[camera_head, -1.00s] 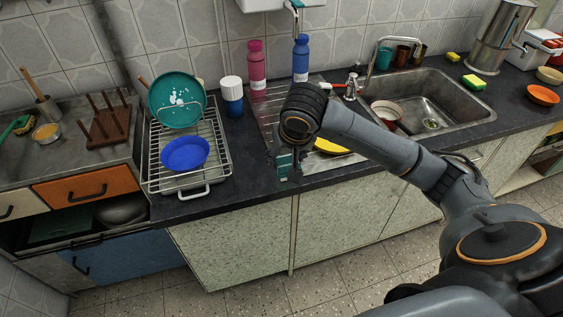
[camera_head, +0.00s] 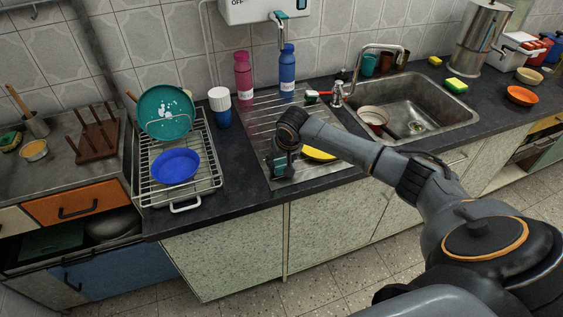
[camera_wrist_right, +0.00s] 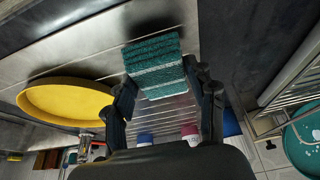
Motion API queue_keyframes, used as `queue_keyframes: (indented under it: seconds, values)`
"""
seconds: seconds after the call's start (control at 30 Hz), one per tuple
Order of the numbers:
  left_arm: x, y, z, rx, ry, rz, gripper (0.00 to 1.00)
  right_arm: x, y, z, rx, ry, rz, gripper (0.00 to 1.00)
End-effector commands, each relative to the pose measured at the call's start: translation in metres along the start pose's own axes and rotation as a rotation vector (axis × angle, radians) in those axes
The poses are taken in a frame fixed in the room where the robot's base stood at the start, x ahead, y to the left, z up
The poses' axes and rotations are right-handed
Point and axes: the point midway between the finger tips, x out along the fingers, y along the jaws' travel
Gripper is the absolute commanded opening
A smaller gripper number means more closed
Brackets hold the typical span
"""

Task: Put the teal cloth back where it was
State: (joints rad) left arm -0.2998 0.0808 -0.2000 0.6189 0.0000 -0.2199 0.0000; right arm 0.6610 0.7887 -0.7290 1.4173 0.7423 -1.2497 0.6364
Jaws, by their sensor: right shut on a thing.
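The teal cloth (camera_wrist_right: 155,68), folded thick with paler stripes, sits between the two fingers of my right gripper (camera_wrist_right: 162,100) in the right wrist view. The gripper is shut on it. In the head view my right gripper (camera_head: 281,166) points down over the front left part of the steel drainboard (camera_head: 262,122), and the cloth (camera_head: 278,168) shows as a small teal patch there. I cannot tell whether the cloth touches the steel. My left gripper is not in view.
A yellow plate (camera_head: 318,154) lies right beside the gripper, partly behind my arm. A dish rack (camera_head: 205,185) with a blue plate (camera_head: 175,166) and a teal pan (camera_head: 166,111) stands to the left. Pink (camera_head: 243,75) and blue (camera_head: 287,72) bottles stand behind. The sink (camera_head: 420,100) is to the right.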

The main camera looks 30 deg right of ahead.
Motion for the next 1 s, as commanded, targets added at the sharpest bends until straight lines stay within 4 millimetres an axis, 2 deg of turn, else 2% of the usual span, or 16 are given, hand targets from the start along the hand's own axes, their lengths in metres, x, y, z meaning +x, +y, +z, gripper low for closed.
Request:
queue_keyframes:
  seconds: [0.13,0.5,0.53,0.6,0.63,1.0]
  values:
    - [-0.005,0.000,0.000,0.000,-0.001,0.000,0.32,0.012,0.000,0.005,0.000,0.000,0.001,0.30]
    - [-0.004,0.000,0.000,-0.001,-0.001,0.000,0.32,0.016,0.000,0.007,0.000,0.001,0.000,0.30]
    - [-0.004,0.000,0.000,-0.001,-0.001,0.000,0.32,0.016,0.000,0.007,0.000,0.001,0.000,0.62]
    - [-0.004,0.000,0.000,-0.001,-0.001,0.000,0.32,0.016,0.000,0.007,0.000,0.001,0.000,0.76]
    - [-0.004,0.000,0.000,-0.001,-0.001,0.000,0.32,0.016,0.000,0.007,0.000,0.001,0.000,0.78]
    - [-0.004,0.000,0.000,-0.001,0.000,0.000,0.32,0.012,0.000,0.005,0.000,0.003,0.000,0.78]
